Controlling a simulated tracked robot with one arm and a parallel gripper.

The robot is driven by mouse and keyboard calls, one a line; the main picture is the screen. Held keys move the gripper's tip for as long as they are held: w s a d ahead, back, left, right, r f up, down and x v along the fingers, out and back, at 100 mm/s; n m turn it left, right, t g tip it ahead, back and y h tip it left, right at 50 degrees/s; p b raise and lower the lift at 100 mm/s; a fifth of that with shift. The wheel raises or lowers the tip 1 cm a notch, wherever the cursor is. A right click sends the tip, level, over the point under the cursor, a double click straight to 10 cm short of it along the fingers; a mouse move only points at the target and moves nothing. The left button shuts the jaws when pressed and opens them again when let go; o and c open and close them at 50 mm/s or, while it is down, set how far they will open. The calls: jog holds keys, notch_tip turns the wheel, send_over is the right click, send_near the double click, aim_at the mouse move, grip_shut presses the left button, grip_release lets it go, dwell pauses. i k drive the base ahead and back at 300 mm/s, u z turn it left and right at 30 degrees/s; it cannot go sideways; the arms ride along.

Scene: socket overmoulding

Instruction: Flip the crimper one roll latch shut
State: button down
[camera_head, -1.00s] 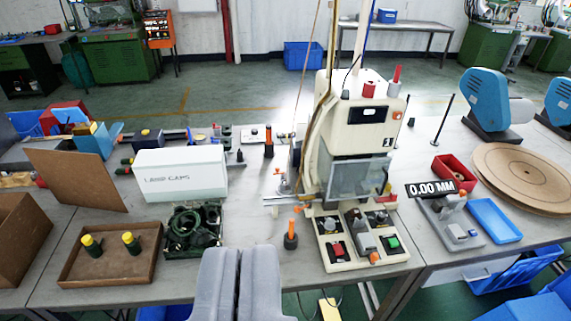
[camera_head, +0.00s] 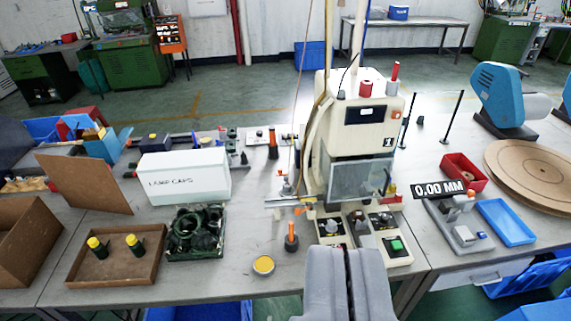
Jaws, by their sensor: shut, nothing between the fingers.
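The crimper (camera_head: 362,130) is a cream machine marked 1, standing right of centre on the bench. A clear guard (camera_head: 358,181) covers its working area. A small orange lever (camera_head: 305,209) shows at the left of its base; I cannot tell whether it is the roll latch, or whether the latch is open or shut. A black post with an orange top (camera_head: 291,236) stands just left of the base. My gripper (camera_head: 346,254) is shut and empty, at the bottom of the picture, in front of the base. It hides part of the control panel (camera_head: 395,246).
A white box (camera_head: 185,176), a brown tray with yellow-topped parts (camera_head: 117,270) and a dark green part bin (camera_head: 195,252) stand left. A yellow disc (camera_head: 263,265) lies near the front edge. A gauge (camera_head: 458,230) and a blue tray (camera_head: 506,222) stand right.

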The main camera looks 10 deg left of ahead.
aim_at(280, 170)
jog(key=i, duration=0.95)
jog(key=u, duration=0.05)
